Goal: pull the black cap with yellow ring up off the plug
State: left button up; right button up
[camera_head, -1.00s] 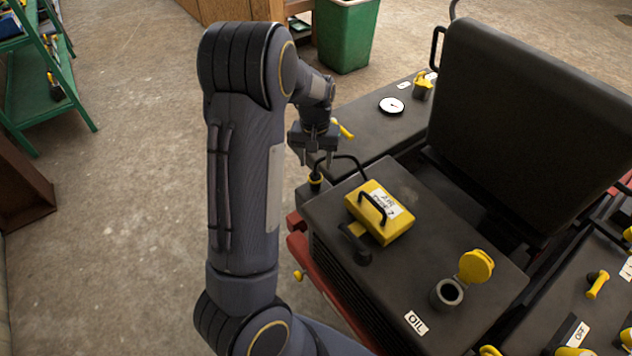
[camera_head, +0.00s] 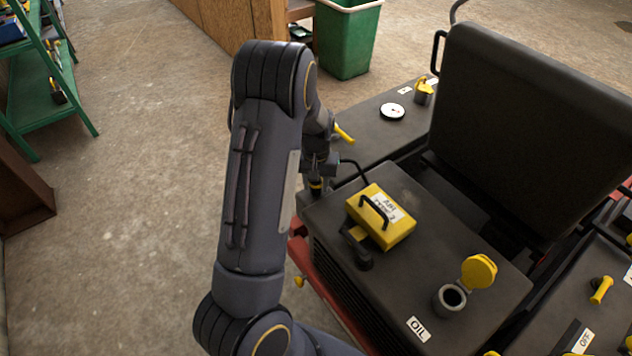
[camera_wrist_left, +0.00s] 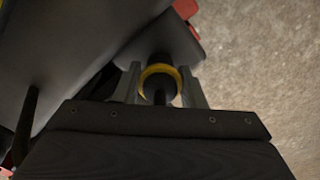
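In the left wrist view the yellow ring (camera_wrist_left: 160,73) sits between the two grey fingers of my left gripper (camera_wrist_left: 160,85), with a finger on each side. The fingers look apart, with little room beside the ring; contact is not clear. The plug under the cap is hidden. A black cable (camera_head: 355,166) arcs away beside the cap. My right gripper is not in view.
A yellow box with a black handle (camera_head: 385,228) sits on the housing just right of the cap. Behind it is a black seat back (camera_head: 525,130). An open oil filler (camera_head: 450,298) is at the front. The concrete floor (camera_head: 130,200) on the left is free.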

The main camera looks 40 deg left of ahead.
pick_arm(q)
grip_shut()
notch_tip(320, 180, up, 4)
jog(key=p, duration=0.2)
jog(key=shift+f+p, duration=0.15)
jog(key=shift+p, duration=0.15)
jog(key=shift+w+f, duration=0.1)
jog(key=shift+f, duration=0.05)
jog(key=shift+o, duration=1.9)
grip_release()
jog(key=shift+r, duration=3.95)
